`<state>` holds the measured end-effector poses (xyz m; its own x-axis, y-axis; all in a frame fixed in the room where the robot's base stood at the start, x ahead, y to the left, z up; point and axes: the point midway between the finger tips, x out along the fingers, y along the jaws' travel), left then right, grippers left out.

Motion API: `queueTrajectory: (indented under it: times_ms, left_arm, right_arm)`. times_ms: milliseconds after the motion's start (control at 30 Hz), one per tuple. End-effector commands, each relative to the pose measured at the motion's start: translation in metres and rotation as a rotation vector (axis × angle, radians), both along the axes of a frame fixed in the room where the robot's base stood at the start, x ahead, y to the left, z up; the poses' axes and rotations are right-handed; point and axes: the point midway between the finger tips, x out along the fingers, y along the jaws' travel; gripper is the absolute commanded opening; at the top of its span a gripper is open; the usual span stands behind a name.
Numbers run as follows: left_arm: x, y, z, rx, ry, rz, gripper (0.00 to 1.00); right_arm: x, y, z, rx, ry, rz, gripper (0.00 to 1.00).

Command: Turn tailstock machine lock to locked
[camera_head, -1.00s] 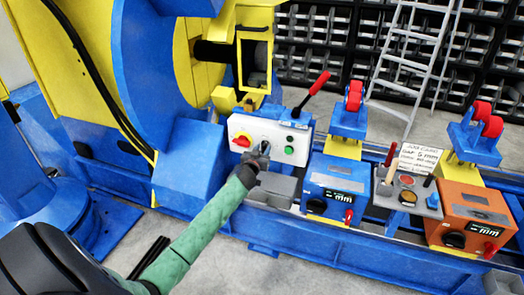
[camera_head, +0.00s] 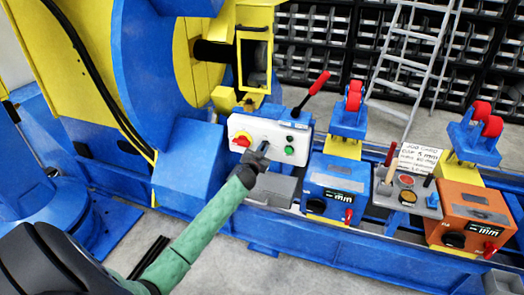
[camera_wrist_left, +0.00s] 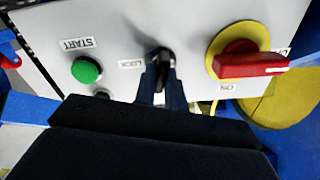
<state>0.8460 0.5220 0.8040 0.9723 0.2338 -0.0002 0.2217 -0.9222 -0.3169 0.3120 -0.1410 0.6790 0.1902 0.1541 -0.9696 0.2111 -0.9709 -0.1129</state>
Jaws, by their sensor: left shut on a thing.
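The tailstock machine's white control panel (camera_head: 270,132) faces me at the middle of the head view. Its black lock knob (camera_wrist_left: 161,56) sits beside a LOCK label in the left wrist view, between the green START button and the red switch. My left gripper (camera_wrist_left: 160,78) is shut on the knob, one finger on each side. In the head view my left gripper (camera_head: 261,150) is at the panel's lower middle and mostly hides the knob. I cannot read which lock position the knob points to. My right gripper is not in view.
A red rotary switch (camera_wrist_left: 250,65) on a yellow disc and the green START button (camera_wrist_left: 86,70) flank the knob closely. A red-tipped lever (camera_head: 312,95) rises behind the panel. A blue unit (camera_head: 335,187) and an orange unit (camera_head: 477,215) stand to the right.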

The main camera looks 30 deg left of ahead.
Motion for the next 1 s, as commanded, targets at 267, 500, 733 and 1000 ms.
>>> queueTrajectory:
  times_ms: [267, 500, 733, 1000]
  left_arm:
    - [0.0, -0.001, 0.0, 0.254, 0.06, -0.001, 0.0]
    - [0.001, -0.001, 0.0, 0.477, 0.115, 0.0, 0.0]
    - [0.001, -0.003, -0.002, 0.689, 0.166, -0.001, 0.0]
    - [0.001, -0.003, -0.003, 0.927, 0.223, -0.002, 0.0]
  right_arm:
    - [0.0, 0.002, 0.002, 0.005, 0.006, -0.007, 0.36]
    - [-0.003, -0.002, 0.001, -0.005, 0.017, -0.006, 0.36]
    - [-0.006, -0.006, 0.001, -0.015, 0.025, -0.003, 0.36]
    - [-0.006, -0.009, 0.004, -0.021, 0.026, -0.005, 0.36]
